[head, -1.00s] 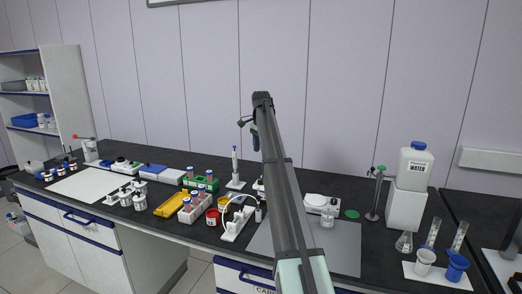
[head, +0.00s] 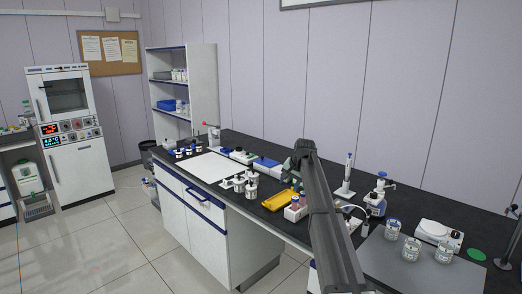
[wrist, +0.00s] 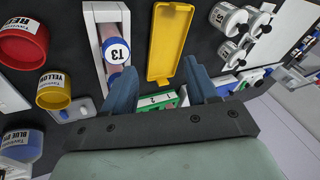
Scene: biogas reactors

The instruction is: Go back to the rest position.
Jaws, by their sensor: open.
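My arm reaches up from the bottom of the head view, and its far end stands above the bench (head: 400,285). My gripper (wrist: 160,78) shows in the wrist view as two blue fingers spread wide apart, with nothing between them. It is over the bench, with a yellow tray (wrist: 170,45) just beyond the fingers and a white rack holding a tube marked T3 (wrist: 116,52) beside the left finger. A green rack (wrist: 158,101) shows between the fingers, partly covered by the gripper mount. In the head view the fingers are largely hidden by my arm.
Red (wrist: 22,42) and yellow (wrist: 53,88) labelled containers are left in the wrist view; white bottles (wrist: 228,18) are right. In the head view, a pipette stand (head: 347,178), dispenser bottle (head: 377,200) and beakers (head: 411,248) stand right of my arm. A white mat (head: 208,167) is bare.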

